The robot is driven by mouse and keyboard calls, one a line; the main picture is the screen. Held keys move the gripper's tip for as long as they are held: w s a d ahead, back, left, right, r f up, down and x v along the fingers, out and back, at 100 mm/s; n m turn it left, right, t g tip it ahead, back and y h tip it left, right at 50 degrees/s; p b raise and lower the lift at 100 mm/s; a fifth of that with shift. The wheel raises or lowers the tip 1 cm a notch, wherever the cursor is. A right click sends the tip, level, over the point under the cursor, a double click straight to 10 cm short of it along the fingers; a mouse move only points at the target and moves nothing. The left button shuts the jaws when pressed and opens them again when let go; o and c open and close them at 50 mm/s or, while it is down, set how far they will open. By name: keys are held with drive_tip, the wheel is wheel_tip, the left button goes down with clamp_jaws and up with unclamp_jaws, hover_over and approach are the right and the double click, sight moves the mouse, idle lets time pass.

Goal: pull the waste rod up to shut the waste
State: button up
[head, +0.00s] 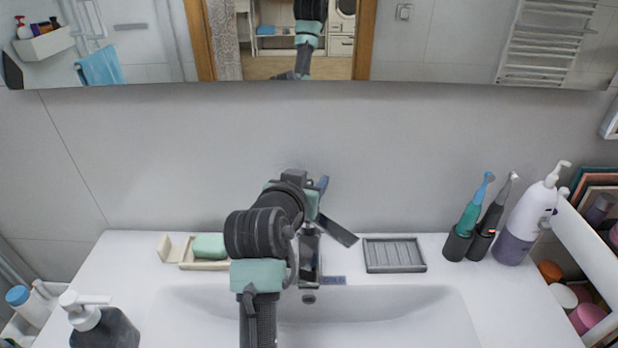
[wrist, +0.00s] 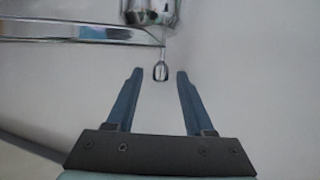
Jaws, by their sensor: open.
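The waste rod (wrist: 161,70) shows in the wrist view as a small chrome knob on a thin stem, hanging below the chrome tap body (wrist: 150,10). My gripper (wrist: 159,74) is open, its two blue fingers apart, with the knob between and slightly beyond the fingertips in the picture. I cannot tell whether either finger touches it. In the head view my arm covers the rod and part of the tap (head: 309,262). A blue finger of my gripper (head: 322,186) shows behind the wrist, above the tap.
The basin (head: 400,312) lies in front of the tap. Toothbrushes (head: 470,215) and a pump bottle (head: 528,215) stand farther right. A dark dispenser (head: 105,330) stands front left.

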drive_tip(key=shift+w+d+f, duration=0.1)
drive_tip(key=shift+w+f, duration=0.05)
drive_tip(key=shift+w, duration=0.1)
clamp_jaws()
idle(1.4)
